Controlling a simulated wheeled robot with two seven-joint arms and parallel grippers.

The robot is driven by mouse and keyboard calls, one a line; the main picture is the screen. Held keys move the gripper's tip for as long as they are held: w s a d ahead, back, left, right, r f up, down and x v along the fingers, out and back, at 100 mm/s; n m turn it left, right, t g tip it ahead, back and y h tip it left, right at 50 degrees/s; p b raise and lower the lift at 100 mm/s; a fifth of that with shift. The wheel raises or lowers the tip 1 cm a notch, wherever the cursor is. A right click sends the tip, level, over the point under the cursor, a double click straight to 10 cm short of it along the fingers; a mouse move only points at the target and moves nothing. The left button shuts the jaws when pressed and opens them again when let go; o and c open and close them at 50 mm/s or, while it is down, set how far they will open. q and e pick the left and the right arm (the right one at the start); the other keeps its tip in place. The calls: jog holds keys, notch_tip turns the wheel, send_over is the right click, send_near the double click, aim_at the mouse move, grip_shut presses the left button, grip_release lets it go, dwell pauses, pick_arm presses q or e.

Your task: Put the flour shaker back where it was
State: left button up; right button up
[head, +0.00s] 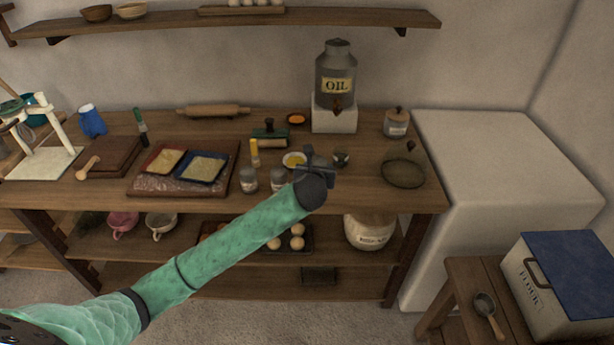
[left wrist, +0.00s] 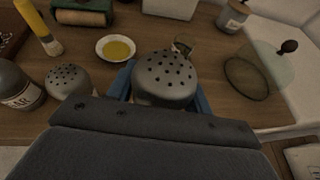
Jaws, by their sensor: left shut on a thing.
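My left gripper (head: 316,172) is over the front right part of the wooden table. In the left wrist view its blue fingers (left wrist: 200,100) are shut on a grey shaker (left wrist: 165,76) with a domed, holed lid. The shaker's label is hidden, so I cannot read whether it says flour; I cannot tell whether its base touches the table. In the head view the wrist mostly covers it. Two similar shakers, a left one (head: 249,180) and a right one (head: 278,179), stand to its left; the right one's holed lid shows in the left wrist view (left wrist: 68,78). My right gripper is not in view.
A dish of yellow liquid (head: 294,159) and a small dark-banded jar (head: 341,159) stand close behind the gripper. A glass lid with a dark knob (head: 404,174) lies to the right. A board with two trays (head: 150,183) lies left. A lidded flour bin (head: 565,285) is at the far right.

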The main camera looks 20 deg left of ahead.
pick_arm(q)
jog(key=w+a+f, duration=0.1)
jog(key=w+a+f+p, duration=0.1)
jog(key=a, duration=0.1)
jog(key=w+a+f, duration=0.1)
jog(key=shift+a+f, duration=0.15)
jog(key=shift+a, duration=0.25)
jog(key=shift+f+p, duration=0.9)
jog(key=shift+f, duration=1.15)
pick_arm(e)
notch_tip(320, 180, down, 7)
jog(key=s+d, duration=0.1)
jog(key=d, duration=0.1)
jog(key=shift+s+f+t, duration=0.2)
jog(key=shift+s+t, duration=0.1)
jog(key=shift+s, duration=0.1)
pick_arm(q)
jog(key=o, duration=0.8)
jog(key=shift+f, duration=0.1)
jog(key=shift+c, duration=0.2)
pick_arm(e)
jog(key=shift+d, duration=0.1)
pick_arm(q)
jog(key=shift+s, duration=0.1)
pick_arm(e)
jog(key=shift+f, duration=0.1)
